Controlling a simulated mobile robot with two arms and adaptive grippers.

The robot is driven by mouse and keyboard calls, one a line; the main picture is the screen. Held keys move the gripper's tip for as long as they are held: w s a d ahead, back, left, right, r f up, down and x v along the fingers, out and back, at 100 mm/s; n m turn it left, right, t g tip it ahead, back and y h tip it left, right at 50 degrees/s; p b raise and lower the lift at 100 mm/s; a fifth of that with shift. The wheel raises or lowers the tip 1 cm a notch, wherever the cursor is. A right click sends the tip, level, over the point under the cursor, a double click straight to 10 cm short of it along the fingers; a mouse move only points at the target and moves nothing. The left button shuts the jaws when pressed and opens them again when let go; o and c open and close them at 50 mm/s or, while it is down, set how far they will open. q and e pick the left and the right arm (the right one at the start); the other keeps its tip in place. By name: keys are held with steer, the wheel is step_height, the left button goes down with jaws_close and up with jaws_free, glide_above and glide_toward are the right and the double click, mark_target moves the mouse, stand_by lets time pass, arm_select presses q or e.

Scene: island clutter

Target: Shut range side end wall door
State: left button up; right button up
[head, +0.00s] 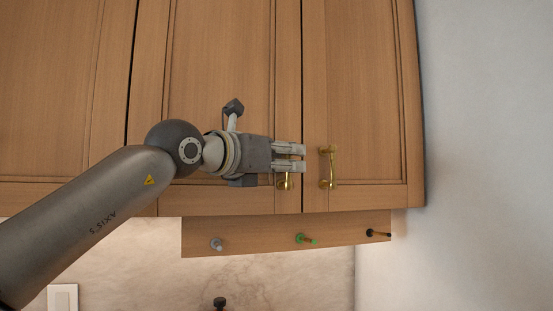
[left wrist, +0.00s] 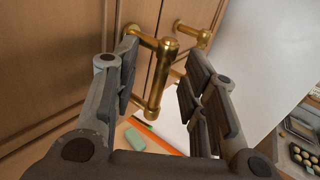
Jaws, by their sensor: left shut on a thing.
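The wall cabinet has wooden doors. The middle door (head: 215,60) and the right door (head: 350,80) meet at a narrow vertical seam and look about flush; I cannot tell whether a small gap remains. My left gripper (head: 304,158) is in front of the middle door's lower right corner. It is shut on that door's brass handle (head: 286,183), most of which it hides in the head view. In the left wrist view this handle (left wrist: 155,100) stands between the two fingers. The right door's brass handle (head: 328,168) is free, just right of the fingertips. My right gripper is out of view.
A wooden peg rail (head: 340,232) with several coloured pegs hangs under the cabinet. A light wall (head: 480,120) closes off the right side. A wall switch (head: 62,297) is at lower left. Small items on a tray (left wrist: 300,130) show at right in the wrist view.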

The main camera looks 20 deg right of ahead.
arm_select(q)
steer(key=shift+s+d+r, duration=0.2)
steer(key=shift+s+d, duration=0.1)
steer(key=shift+s, duration=0.1)
steer(key=w+v, duration=0.1)
steer(key=v, duration=1.1)
steer(key=shift+a+f, duration=0.3)
steer(key=shift+a, duration=0.05)
steer(key=shift+s, duration=0.1)
